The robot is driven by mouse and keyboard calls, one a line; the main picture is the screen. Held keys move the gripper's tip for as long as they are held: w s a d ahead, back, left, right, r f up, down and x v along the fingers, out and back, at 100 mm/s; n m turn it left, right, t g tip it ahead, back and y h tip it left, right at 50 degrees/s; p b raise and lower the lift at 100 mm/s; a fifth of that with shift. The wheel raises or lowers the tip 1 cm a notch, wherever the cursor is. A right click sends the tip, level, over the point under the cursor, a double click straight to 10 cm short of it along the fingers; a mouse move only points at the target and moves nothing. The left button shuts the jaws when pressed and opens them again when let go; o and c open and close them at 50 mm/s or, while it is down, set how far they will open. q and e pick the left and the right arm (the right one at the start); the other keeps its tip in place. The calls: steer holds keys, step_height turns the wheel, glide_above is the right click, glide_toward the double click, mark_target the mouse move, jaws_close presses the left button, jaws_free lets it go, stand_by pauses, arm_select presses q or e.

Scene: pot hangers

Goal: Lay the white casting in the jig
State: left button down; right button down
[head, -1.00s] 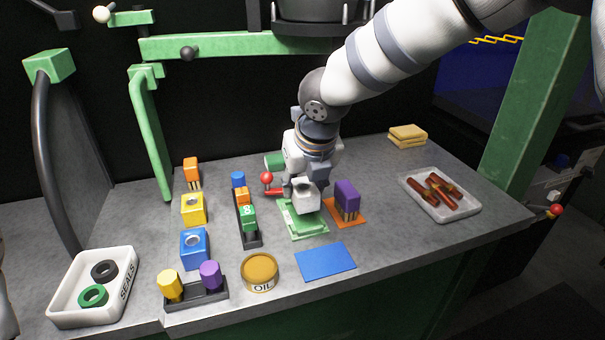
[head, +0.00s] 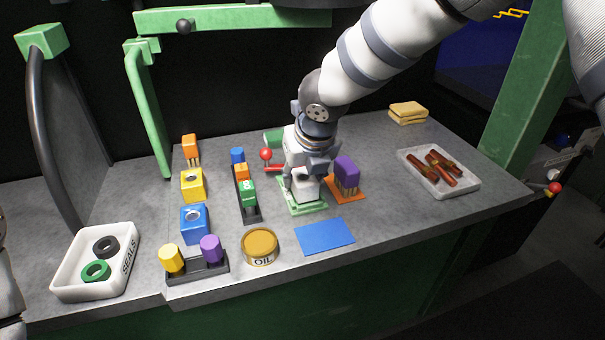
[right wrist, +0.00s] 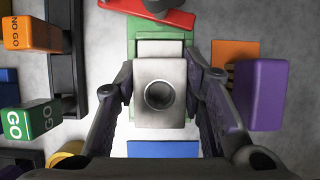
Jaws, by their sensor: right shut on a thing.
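The white casting (head: 306,187), a pale block with a round hole, is between the fingers of my right gripper (head: 303,178). In the right wrist view the casting (right wrist: 160,92) is centred, with a dark finger of my right gripper (right wrist: 162,84) against each side. The green jig (head: 303,209) is directly under the casting on the bench. In the right wrist view the jig (right wrist: 146,30) shows beyond the casting. The casting is at or just above the jig; I cannot tell whether it touches its base. My left gripper is out of view.
A purple block (head: 346,173) on an orange mat stands close right of the jig. A red-knobbed lever (head: 266,155) is behind left, and a gauge rack (head: 253,213) is left. A blue mat (head: 324,236) and oil tin (head: 260,245) lie in front. Bench at right is clear before the tray (head: 468,190).

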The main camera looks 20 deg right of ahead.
steer(key=shift+s+f, duration=0.25)
steer(key=shift+f, duration=0.4)
steer(key=c, duration=1)
jaws_free()
steer(key=shift+f, duration=0.15)
steer(key=shift+o, duration=0.2)
steer(key=shift+w, duration=0.15)
steer(key=shift+r, duration=0.25)
